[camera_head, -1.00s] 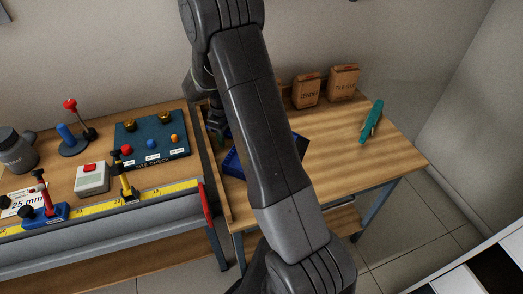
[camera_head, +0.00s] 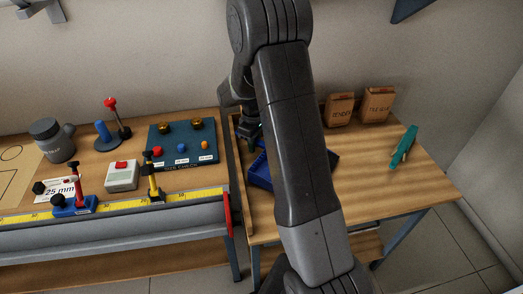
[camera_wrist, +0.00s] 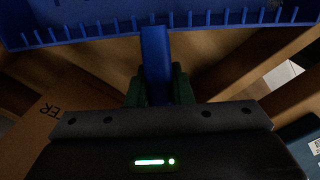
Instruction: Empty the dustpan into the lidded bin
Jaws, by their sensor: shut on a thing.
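The blue dustpan (camera_head: 261,174) shows in the head view over the left part of the right-hand wooden table, largely hidden behind my arm. In the wrist view the row of teeth along the dustpan's edge (camera_wrist: 215,20) crosses the top, and its blue handle (camera_wrist: 155,50) comes down between my fingers. My gripper (camera_wrist: 155,90) is shut on this handle. In the head view my gripper (camera_head: 250,138) is small, dark and partly hidden. What lies in the dustpan cannot be made out. I see no lidded bin in either view.
Two brown bags (camera_head: 340,109) (camera_head: 377,104) and a teal object (camera_head: 404,147) stand or lie on the right-hand table (camera_head: 380,185). The left bench holds a blue gauge board (camera_head: 180,154), a grey jar (camera_head: 50,142) and a yellow ruler (camera_head: 115,207). A wall is behind.

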